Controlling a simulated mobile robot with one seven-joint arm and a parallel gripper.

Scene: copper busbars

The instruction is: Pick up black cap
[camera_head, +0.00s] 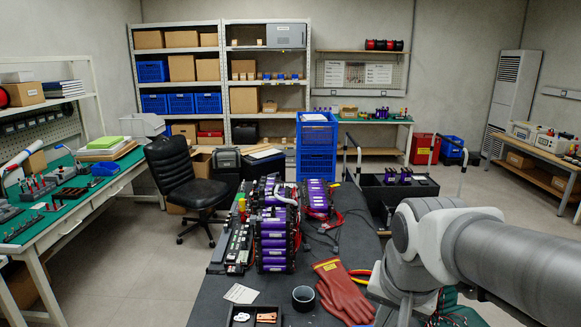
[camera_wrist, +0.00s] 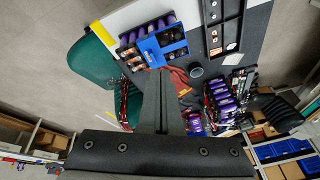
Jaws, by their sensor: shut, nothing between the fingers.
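The black cap (camera_head: 302,298) is a small round, cup-like dark piece with its open side up. It stands on the dark table mat (camera_head: 355,237) near the front edge in the head view. In the wrist view the cap (camera_wrist: 196,71) shows as a small dark ring right of the finger ends. My gripper (camera_wrist: 157,72) is shut and empty in the wrist view, and apart from the cap. In the head view only my arm shows at the right; the gripper is out of that view.
Red gloves (camera_head: 343,288) lie right of the cap. A black parts tray (camera_head: 236,317) and a white card (camera_head: 240,293) lie to its left. Purple battery modules (camera_head: 274,243) stand behind. A blue holder with cells (camera_wrist: 165,46) shows in the wrist view.

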